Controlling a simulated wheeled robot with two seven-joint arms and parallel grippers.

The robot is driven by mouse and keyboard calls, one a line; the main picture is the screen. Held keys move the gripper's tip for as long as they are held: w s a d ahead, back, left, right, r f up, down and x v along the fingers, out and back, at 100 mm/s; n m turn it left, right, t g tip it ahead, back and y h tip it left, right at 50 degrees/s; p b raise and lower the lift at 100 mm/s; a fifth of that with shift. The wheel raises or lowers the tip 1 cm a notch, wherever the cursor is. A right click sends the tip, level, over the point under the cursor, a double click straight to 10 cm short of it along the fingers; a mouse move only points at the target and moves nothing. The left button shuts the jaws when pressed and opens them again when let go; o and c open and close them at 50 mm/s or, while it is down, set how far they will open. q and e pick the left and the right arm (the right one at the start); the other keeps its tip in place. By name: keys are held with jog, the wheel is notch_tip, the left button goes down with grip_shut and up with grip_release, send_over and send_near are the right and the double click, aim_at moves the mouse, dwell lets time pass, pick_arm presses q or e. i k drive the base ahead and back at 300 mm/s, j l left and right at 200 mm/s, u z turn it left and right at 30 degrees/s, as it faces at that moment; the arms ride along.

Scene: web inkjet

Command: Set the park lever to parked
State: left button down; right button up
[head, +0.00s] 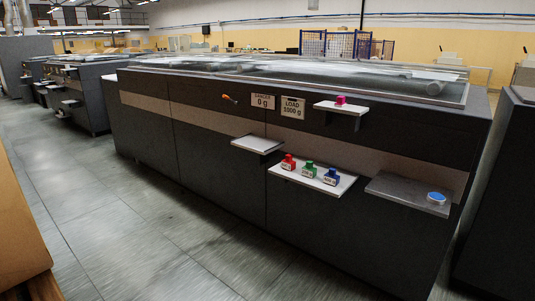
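A small orange lever (229,98) sits on the upper front panel of the long dark machine (210,140). It slants down to the right. It is left of two white signs. I cannot read any park marking beside it. Neither of my grippers is in view.
Signs reading "0 g" (262,101) and "LOAD 1000 g" (292,107) hang right of the lever. Shelves jut from the front: an empty one (257,145), one with red (288,162), green (309,170) and blue (331,177) bottles, a grey one with a blue disc (436,198). The floor (130,220) is clear.

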aim_at(224, 96)
jog(key=i, duration=2.7)
jog(key=i+z, duration=0.15)
jog(key=i, duration=0.15)
jog(key=z, duration=0.3)
